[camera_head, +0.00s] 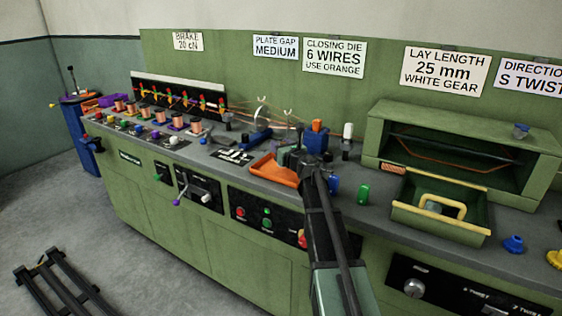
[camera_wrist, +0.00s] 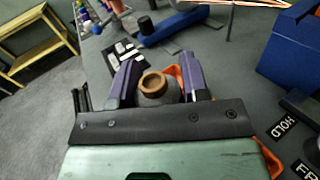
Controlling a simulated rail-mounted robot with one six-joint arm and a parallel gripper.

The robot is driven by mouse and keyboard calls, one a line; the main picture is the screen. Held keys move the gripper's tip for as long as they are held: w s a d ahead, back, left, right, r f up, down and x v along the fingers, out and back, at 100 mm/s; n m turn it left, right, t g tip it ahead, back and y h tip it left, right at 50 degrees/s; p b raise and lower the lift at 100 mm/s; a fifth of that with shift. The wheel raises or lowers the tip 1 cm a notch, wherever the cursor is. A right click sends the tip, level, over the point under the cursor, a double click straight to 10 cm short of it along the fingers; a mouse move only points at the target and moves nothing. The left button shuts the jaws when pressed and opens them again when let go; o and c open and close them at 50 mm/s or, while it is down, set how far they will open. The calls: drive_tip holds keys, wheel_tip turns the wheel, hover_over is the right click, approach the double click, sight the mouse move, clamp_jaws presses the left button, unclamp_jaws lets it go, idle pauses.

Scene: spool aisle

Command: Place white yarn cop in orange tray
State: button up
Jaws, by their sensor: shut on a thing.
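My gripper (camera_head: 297,158) is over the right end of the orange tray (camera_head: 268,169) in the head view. In the wrist view its purple fingers (camera_wrist: 158,82) are shut on a yarn cop (camera_wrist: 155,96), greyish in the shade, with a tan ring on top. The orange tray (camera_wrist: 181,78) shows in part beside and below the fingers; its floor is mostly hidden. The cop's lower end is hidden, so I cannot tell whether it touches the tray. In the head view the cop is not clear behind my gripper.
A white-topped cylinder (camera_head: 347,131), a blue block (camera_head: 316,143) and a green piece (camera_head: 363,194) stand right of the tray. An open green drawer (camera_head: 440,212) juts out farther right. Several coloured spools line the bench at left.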

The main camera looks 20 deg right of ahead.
wheel_tip(320, 180, down, 3)
drive_tip(key=shift+r+b, duration=0.15)
drive_tip(key=shift+b, duration=0.35)
drive_tip(key=shift+r+p, duration=0.3)
drive_tip(key=shift+f, duration=0.2)
drive_tip(key=o, duration=0.9)
drive_tip(key=shift+o, duration=0.2)
drive_tip(key=shift+r, duration=0.15)
